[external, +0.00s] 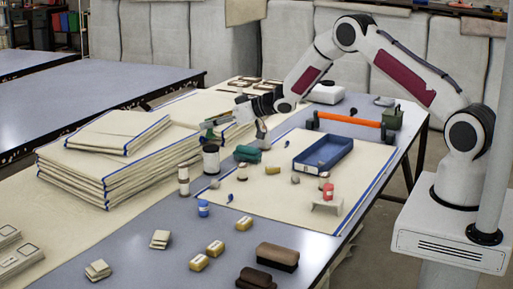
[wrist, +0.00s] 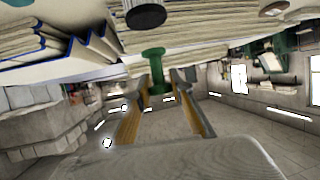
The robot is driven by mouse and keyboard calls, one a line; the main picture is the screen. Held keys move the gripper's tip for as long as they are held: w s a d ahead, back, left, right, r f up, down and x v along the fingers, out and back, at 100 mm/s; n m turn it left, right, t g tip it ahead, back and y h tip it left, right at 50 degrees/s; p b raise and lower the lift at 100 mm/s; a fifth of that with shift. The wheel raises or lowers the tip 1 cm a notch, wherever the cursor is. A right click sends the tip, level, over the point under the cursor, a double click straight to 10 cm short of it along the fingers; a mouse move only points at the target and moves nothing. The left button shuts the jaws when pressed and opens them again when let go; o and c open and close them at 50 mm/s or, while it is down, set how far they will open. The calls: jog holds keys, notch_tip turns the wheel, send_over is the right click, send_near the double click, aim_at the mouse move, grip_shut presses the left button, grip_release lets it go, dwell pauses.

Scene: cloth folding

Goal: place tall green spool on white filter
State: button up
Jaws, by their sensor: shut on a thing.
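The green spool (wrist: 155,68) shows in the wrist view between my two fingers, one flange facing the camera. In the external view, a green piece (external: 216,121) at the left end of my gripper (external: 226,118) appears to be this spool, tilted over and held above the table. My gripper is shut on it. It is close above a black-and-white jar (external: 211,159), beside the cloth stack. I cannot tell for sure which thing is the white filter; a white rounded block (external: 326,94) stands at the back of the table.
Stacked cream cloths (external: 115,165) with blue edges lie left of my gripper. A blue tray (external: 324,155), a dark green bundle (external: 247,154) and several small items crowd the mat. An orange bar (external: 350,124) lies behind the tray.

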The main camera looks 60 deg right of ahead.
aim_at(212, 134)
jog(key=shift+f, duration=1.75)
jog(key=shift+f, duration=0.1)
jog(key=o, duration=0.9)
jog(key=shift+s, duration=0.1)
jog(key=shift+s+d+r, duration=0.1)
jog(key=shift+s+r, duration=0.2)
jog(key=shift+s, duration=0.05)
jog(key=shift+v, duration=5.5)
jog(key=shift+r, duration=0.1)
